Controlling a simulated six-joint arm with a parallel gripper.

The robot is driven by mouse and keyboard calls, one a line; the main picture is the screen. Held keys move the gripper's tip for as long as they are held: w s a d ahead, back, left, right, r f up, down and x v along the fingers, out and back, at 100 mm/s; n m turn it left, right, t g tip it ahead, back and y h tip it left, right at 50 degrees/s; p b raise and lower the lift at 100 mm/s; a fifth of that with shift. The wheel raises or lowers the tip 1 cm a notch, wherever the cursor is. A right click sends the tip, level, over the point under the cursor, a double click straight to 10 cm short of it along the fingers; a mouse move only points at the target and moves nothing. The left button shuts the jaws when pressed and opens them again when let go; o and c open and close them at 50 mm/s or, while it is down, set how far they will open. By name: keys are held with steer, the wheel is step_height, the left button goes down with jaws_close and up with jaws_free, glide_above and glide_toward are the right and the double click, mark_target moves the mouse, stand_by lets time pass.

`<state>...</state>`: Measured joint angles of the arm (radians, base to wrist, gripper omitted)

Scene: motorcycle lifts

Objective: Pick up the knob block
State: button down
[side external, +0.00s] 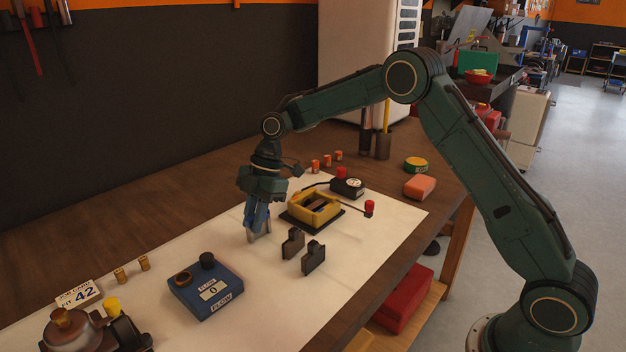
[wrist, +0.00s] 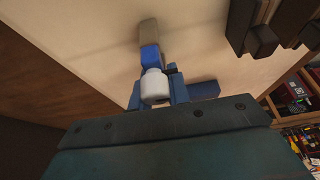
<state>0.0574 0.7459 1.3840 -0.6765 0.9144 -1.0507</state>
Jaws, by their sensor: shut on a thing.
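My gripper (side external: 258,225) points down over the pale mat, left of the yellow tray, with its fingers close together. In the wrist view my gripper (wrist: 155,95) shows dark blue finger parts on both sides of a rounded, pale knob (wrist: 155,86). I take this pale part to be the knob block. A bright blue part and a grey-brown end show beyond it. The fingers are shut on it and hide much of it. In the side view I cannot separate the block from the blue fingers, nor tell whether it touches the mat.
Two dark stepped blocks (side external: 303,250) stand just right of my gripper. A yellow tray (side external: 322,219) sits behind them. A blue flow box (side external: 205,290) is nearer the camera, with brass pieces (side external: 120,275) to its left. The mat (side external: 375,245) is bare at the right.

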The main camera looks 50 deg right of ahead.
steer(key=shift+r, duration=4.95)
